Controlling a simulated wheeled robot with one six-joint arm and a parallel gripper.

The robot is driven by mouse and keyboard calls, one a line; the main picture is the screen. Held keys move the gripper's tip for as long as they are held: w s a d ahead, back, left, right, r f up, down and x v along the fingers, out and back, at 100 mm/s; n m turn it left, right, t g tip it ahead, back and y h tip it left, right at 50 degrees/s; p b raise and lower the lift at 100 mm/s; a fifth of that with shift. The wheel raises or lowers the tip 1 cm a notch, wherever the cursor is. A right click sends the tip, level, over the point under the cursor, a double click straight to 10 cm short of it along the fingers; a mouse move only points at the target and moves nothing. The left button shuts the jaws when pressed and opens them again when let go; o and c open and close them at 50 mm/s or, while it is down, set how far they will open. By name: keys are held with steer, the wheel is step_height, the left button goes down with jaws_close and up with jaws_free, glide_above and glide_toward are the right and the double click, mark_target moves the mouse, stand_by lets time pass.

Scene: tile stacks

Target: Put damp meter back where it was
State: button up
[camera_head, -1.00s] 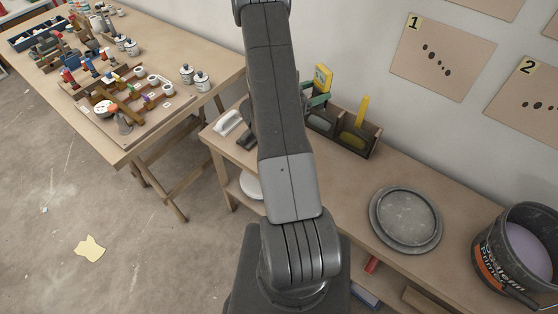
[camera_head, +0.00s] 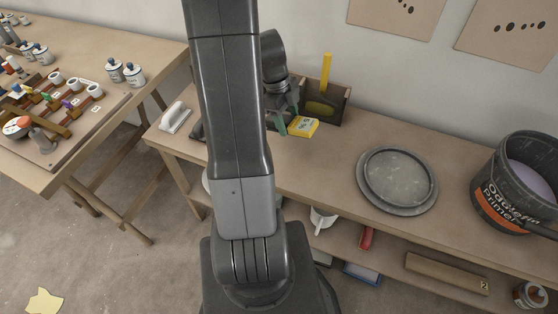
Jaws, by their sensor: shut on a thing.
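The damp meter appears to be the small yellow device (camera_head: 304,127), with a pale face. It lies over the bench top just in front of the dark wooden box (camera_head: 340,113), tilted over. I cannot tell whether it touches the bench. My gripper (camera_head: 288,124) is shut on it, with greenish fingers at its left side. My arm hides part of the gripper and the left part of the box.
The box holds an upright yellow tool (camera_head: 326,72) and a yellow-green item (camera_head: 319,107). A white-handled float (camera_head: 175,117) lies at the bench's left end. A round grey lid (camera_head: 397,180) and a primer bucket (camera_head: 520,185) stand to the right. Bare bench lies between box and lid.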

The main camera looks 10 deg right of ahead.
mark_target(278, 152)
steer(key=shift+w+a+f+m+t+y+b, duration=0.15)
steer(key=shift+a+f+m+t+y+b, duration=0.15)
steer(key=shift+a+f+m+y+b, duration=0.25)
steer(key=shift+w+a+f+m+t+y+b, duration=0.1)
steer(key=shift+a+f+m+t+y+b, duration=0.1)
steer(key=shift+f+m+t+y+b, duration=0.3)
steer(key=shift+w+a+f+m+b, duration=0.3)
steer(key=shift+w+a+m+b, duration=0.05)
steer(key=shift+a+m+b, duration=0.1)
steer(key=shift+f+b, duration=0.45)
steer(key=shift+f, duration=4.35)
steer(key=shift+f, duration=0.1)
steer(key=o, duration=1)
steer(key=shift+c, duration=0.2)
step_height(278, 152, up, 12)
steer(key=shift+r+p, duration=0.1)
steer(key=shift+p, duration=0.6)
